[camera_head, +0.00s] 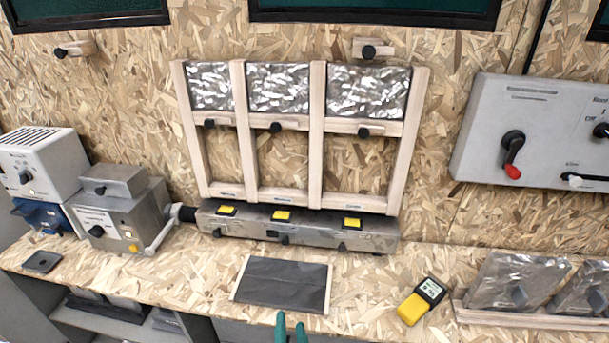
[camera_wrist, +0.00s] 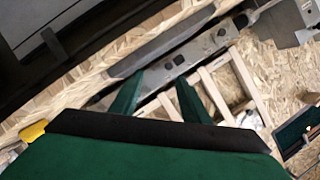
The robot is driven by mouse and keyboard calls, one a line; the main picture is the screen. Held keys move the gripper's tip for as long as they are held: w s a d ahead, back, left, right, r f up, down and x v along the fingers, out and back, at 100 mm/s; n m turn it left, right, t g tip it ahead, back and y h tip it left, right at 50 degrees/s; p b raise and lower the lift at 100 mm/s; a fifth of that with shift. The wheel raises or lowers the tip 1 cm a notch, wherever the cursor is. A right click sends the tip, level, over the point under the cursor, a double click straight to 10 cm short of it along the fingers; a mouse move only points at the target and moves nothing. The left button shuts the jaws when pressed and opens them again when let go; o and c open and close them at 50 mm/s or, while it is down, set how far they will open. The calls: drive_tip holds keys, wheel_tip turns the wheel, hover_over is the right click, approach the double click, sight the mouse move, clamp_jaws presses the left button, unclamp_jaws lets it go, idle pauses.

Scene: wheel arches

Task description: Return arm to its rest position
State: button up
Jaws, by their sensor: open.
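My gripper (camera_head: 291,330) shows only as two green fingertips at the bottom edge of the head view, in front of the dark grey mat on the bench. In the wrist view my gripper (camera_wrist: 158,97) is open, its two green fingers apart with nothing between them. The rest of my arm is out of the head view. Beyond the fingers, the wrist view shows the metal box with buttons (camera_wrist: 190,58) and the wooden frame (camera_wrist: 205,90), at a tilt.
The bench (camera_head: 180,285) carries the dark mat (camera_head: 283,283), a yellow handheld device (camera_head: 421,302) and a wooden rack (camera_head: 520,318) with metal plates at right. Grey machines (camera_head: 118,210) stand at left. The wooden frame (camera_head: 318,140) and a grey control panel (camera_head: 540,130) are at the wall.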

drive_tip(key=s+d+f+n+h, duration=0.1)
drive_tip(key=s+f+n, duration=0.15)
drive_tip(key=s, duration=0.55)
drive_tip(key=s+d+f+n, duration=0.1)
drive_tip(key=s+d+f, duration=0.15)
drive_tip(key=s, duration=0.65)
drive_tip(key=s+r+n, duration=0.1)
drive_tip(key=s+n, duration=0.1)
drive_tip(key=s, duration=0.5)
drive_tip(key=s+r+n, duration=0.1)
drive_tip(key=s+r, duration=0.1)
drive_tip(key=s, duration=0.6)
drive_tip(key=shift+r+n+h, duration=0.25)
drive_tip(key=shift+n+h, duration=0.05)
drive_tip(key=shift+n, duration=0.05)
drive_tip(key=shift+a, duration=0.1)
idle(0.7)
drive_tip(key=shift+w, duration=0.15)
